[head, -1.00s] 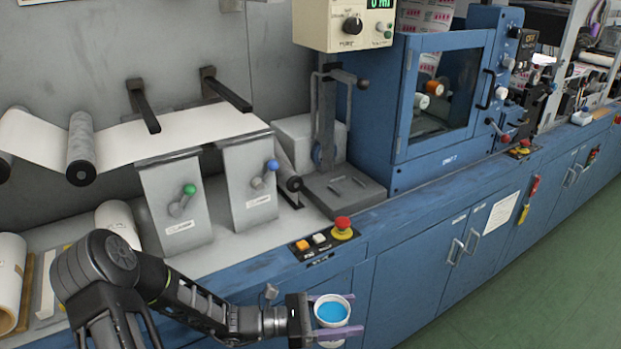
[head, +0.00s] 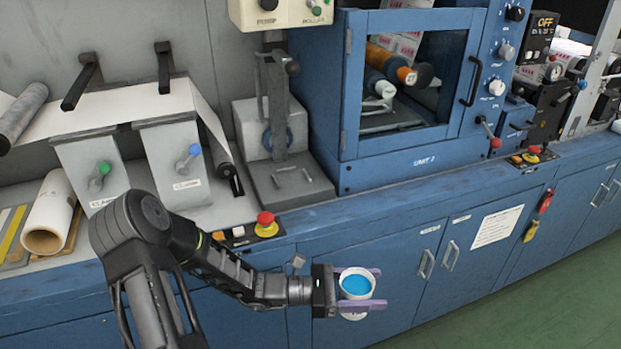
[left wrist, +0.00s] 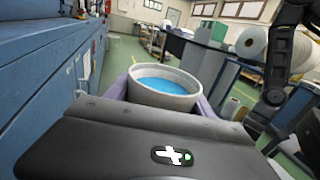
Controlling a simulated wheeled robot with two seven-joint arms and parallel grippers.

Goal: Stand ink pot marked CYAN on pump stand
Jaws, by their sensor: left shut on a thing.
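My left gripper (head: 374,288) is shut on a white ink pot (head: 353,315), with a purple finger on each side of it. The pot is upright, its open top showing bright blue ink. It is held in front of the blue cabinet doors, below the counter edge. The pot also shows in the left wrist view (left wrist: 160,97) between the fingers. No CYAN marking is readable. A grey stand (head: 290,190) with a flat base and upright column, likely the pump stand, is on the counter up and left of the pot. Its base looks empty of pots. My right gripper is out of view.
A red stop button (head: 266,223) sits on the counter edge between pot and stand. The blue press unit (head: 400,170) with a window stands right of the stand. Two grey plates with levers and a paper roll (head: 50,215) are at left. Green floor is clear at lower right.

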